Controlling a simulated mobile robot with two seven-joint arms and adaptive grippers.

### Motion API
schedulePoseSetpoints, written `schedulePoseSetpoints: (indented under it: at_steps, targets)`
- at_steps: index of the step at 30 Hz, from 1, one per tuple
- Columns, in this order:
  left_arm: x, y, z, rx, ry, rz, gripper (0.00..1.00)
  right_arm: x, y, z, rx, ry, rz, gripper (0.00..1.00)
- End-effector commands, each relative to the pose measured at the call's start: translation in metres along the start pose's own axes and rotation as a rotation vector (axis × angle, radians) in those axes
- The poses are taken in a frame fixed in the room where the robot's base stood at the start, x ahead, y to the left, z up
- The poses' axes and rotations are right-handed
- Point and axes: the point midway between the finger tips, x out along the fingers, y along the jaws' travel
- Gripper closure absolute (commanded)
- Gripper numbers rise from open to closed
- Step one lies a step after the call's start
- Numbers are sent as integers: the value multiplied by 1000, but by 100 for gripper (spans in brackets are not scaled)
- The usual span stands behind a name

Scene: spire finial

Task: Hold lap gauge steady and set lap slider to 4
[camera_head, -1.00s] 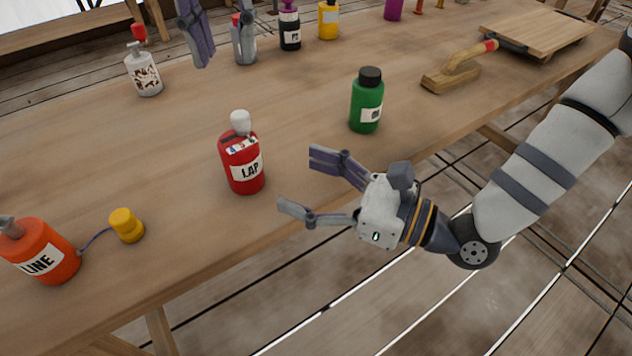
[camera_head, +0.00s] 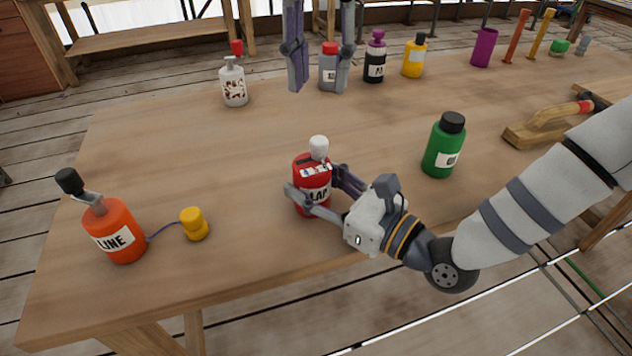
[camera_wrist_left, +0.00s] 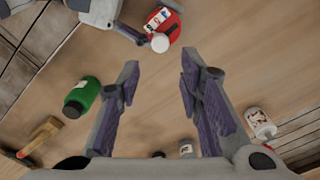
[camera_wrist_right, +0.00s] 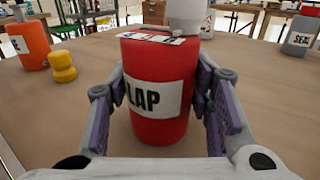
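The lap gauge is a red bottle-like body (camera_head: 311,171) labelled "LAP", upright near the table's front edge; it also shows in the right wrist view (camera_wrist_right: 160,75). A white knob (camera_head: 318,148), possibly the lap slider, stands at its top beside a numbered scale strip (camera_wrist_right: 152,38); its setting is not readable. My right gripper (camera_head: 325,196) is open, with one finger on each side of the gauge. A small gap shows at its left finger in the right wrist view. My left gripper (camera_head: 321,82) is open, empty and raised beyond the gauge.
An orange "LINE" bottle (camera_head: 116,232) and yellow piece (camera_head: 194,224) joined by a blue cord stand left. A green bottle (camera_head: 444,147) stands right. White (camera_head: 234,87), grey (camera_head: 333,73) and other bottles line the back.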

Motion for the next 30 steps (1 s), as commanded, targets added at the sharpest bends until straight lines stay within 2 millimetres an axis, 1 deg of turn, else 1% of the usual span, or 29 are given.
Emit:
schedulePoseSetpoints:
  at_steps: [1, 2, 3, 4, 5, 6, 8, 9, 13, 17, 20, 30]
  targets:
    - [0, 0, 0, 0, 0, 0, 67, 0, 0, 0, 0, 0, 0, 74]
    - [0, 0, 0, 0, 0, 0, 67, 0, 0, 0, 0, 0, 0, 81]
    - [0, 0, 0, 0, 0, 0, 67, 0, 0, 0, 0, 0, 0, 85]
    - [0, 0, 0, 0, 0, 0, 67, 0, 0, 0, 0, 0, 0, 85]
    - [0, 0, 0, 0, 1, 0, 73, 0, 0, 0, 0, 0, 0, 85]
    - [0, 0, -1, 2, 12, -1, 83, 0, 0, 0, 0, 0, 0, 85]
    - [0, 1, -8, 12, 61, -5, 96, 0, 0, 0, 0, 0, 0, 86]
    - [-1, 1, -14, 20, 113, -6, 100, 0, 0, 0, 0, 0, 0, 86]
    - [-3, 4, -32, 52, 264, 1, 100, 0, 0, 0, 0, 0, 0, 86]
    - [0, 6, -40, 68, 332, 10, 100, 0, 0, 0, 0, 0, 0, 86]
    - [13, 7, -45, 69, 336, 13, 100, 0, 0, 0, 0, 0, 0, 86]
    - [84, 9, -69, 68, 333, 14, 100, 0, 0, 0, 0, 0, 0, 86]
